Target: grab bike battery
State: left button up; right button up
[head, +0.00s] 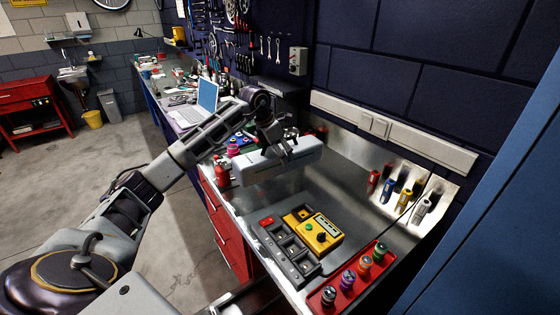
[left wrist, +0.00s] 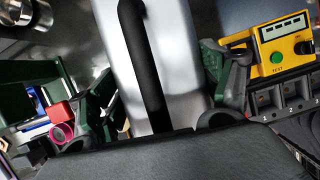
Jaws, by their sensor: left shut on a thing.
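The bike battery (head: 262,169) is a long, light grey block over the metal bench in the head view. It fills the middle of the left wrist view, a silver body (left wrist: 187,75) with a black strip or handle (left wrist: 148,60) along it. My left gripper (head: 286,150) is above the battery with its fingers down on it, shut on it. In the left wrist view the fingers stand on either side of the silver body. Whether the battery touches the bench is hard to tell. My right gripper is not in view.
A yellow tester (head: 313,231) and a dark slotted charger (head: 287,251) sit on the bench in front of the battery. A red tray (head: 352,277) of coloured cylinders lies at the front right. A laptop (head: 198,104) stands behind. Bare metal (head: 350,205) shows right of the tester.

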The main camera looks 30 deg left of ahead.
pick_arm(q)
jog(key=shift+w+r+b, duration=0.1)
jog(key=shift+r+b, duration=0.2)
jog(key=shift+r, duration=3.5)
